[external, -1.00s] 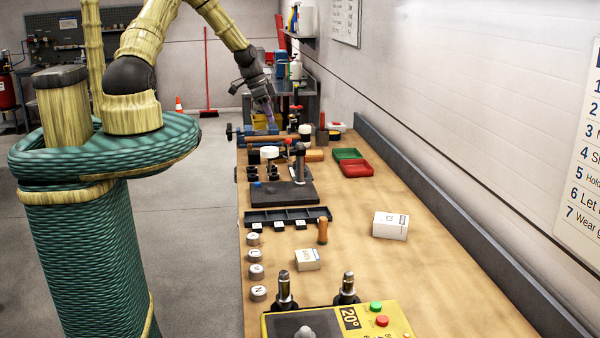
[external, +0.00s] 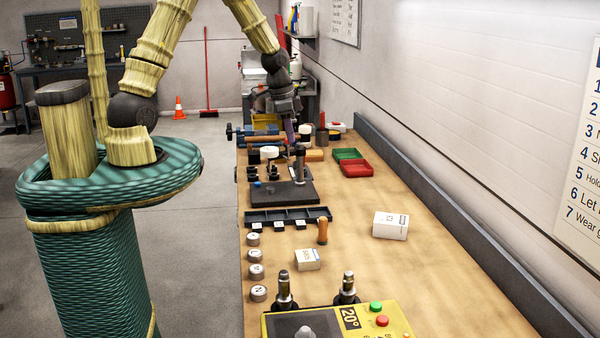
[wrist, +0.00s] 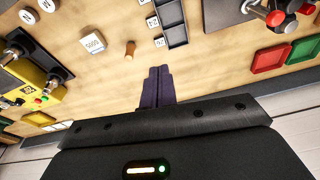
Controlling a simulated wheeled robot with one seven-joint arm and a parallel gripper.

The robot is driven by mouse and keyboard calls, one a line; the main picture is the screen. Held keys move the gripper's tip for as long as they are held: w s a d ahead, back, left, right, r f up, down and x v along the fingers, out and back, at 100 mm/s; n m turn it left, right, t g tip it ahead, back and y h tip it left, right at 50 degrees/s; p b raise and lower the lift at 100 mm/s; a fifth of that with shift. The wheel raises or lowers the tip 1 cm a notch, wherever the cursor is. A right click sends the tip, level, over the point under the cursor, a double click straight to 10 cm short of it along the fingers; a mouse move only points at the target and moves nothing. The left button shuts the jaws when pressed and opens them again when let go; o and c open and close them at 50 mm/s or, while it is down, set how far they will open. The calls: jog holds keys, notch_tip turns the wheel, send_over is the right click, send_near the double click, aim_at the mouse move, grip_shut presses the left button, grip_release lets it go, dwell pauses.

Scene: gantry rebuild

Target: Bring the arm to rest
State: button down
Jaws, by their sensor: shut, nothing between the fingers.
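My gripper (external: 291,132) is above the far part of the long workbench (external: 440,240) in the external view, pointing down behind the black stand with the upright post (external: 299,165). In the wrist view my gripper's purple fingers (wrist: 158,72) are shut together with nothing between them. My arm reaches over the bench from the left, its elbow above the picture's top edge. The fingertips are partly hidden behind the post in the external view, so I cannot tell their exact height above the bench.
A green and red tray pair (external: 356,168), a white box (external: 390,225), a slotted black tray (external: 287,219), several round weights (external: 258,293) and a yellow control box (external: 350,322) stand on the bench. A wall runs along the right.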

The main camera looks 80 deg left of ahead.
jog(key=s+d+f+b, duration=0.1)
jog(key=s+d+b, duration=0.3)
jog(key=d, duration=0.5)
jog(key=s+d+n+b, duration=0.1)
jog(key=s+d+b, duration=0.2)
jog(key=d, duration=0.7)
jog(key=shift+s+f+b, duration=0.35)
jog(key=shift+s+f, duration=0.05)
jog(key=shift+s, duration=0.65)
